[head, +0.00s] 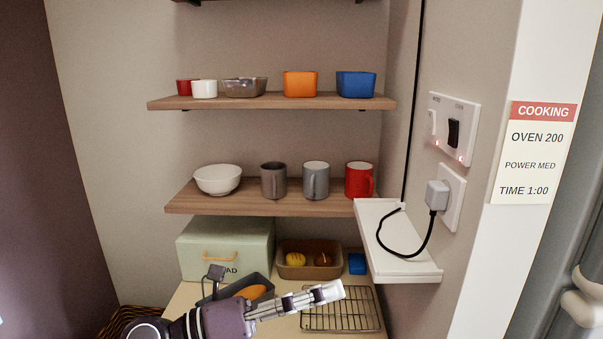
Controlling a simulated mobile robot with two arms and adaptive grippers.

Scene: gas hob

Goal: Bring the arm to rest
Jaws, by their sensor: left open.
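My left gripper (326,292) reaches in from the lower left of the head view. It is open and nothing shows between its fingers. It is in front of a wire cooling rack (350,317) on the pale counter, and I cannot tell its height above the rack. My left forearm covers part of a dark container (262,284) with something orange in it. My right gripper does not show.
A bread bin (205,262) and a brown basket (310,271) stand at the back. Shelves above hold mugs (316,180), a white bowl (218,179) and small dishes (300,84). A white ledge (405,272) with a cable juts out at the right.

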